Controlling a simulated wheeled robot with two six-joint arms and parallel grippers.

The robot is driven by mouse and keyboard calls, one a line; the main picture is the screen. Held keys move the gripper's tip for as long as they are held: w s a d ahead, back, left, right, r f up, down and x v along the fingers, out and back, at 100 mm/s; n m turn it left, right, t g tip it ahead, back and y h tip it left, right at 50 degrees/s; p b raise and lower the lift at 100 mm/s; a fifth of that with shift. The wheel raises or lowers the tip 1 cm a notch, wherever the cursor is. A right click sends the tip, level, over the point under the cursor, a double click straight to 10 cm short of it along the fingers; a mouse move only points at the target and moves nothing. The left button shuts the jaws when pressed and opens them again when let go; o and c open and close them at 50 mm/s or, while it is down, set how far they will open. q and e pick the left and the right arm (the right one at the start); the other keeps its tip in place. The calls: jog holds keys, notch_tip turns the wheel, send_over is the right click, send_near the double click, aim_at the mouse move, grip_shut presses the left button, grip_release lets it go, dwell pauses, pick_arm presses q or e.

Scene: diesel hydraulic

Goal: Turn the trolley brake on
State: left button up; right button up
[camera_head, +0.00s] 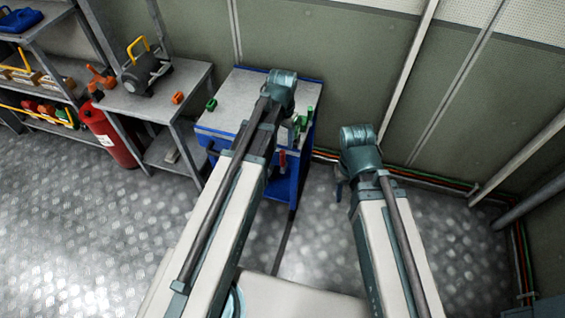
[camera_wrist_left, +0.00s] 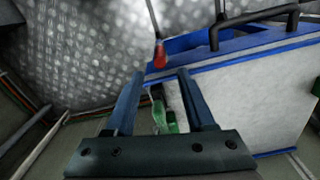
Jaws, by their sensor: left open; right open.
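The trolley (camera_head: 240,98) has a grey top and a blue frame, and stands ahead of me against the wall. Its grey top and blue edge also show at the right of the left wrist view (camera_wrist_left: 262,92). A red-tipped lever (camera_head: 282,160), perhaps the brake, is at the trolley's front; its red end shows in the left wrist view (camera_wrist_left: 160,55), beyond my fingertips. My left gripper (camera_wrist_left: 157,85) is open over the trolley's right edge, with a green object (camera_wrist_left: 165,118) visible between its fingers. My right gripper (camera_head: 340,186) hangs right of the trolley, mostly hidden by its arm.
A grey workbench (camera_head: 135,105) with a motor-like machine (camera_head: 143,72) stands left of the trolley. A red extinguisher (camera_head: 107,135) is beside it. A small green object (camera_head: 211,104) lies on the trolley's left side. The metal floor (camera_head: 75,215) at left is clear. Pipes run along the right wall.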

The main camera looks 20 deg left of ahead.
aim_at(282, 159)
pick_arm(q)
notch_tip(282, 159, down, 11)
jog(key=b, duration=0.9)
jog(key=shift+r+b, duration=0.15)
jog(key=shift+b, duration=0.15)
jog(key=shift+r, duration=0.1)
grip_shut()
dwell(0.6)
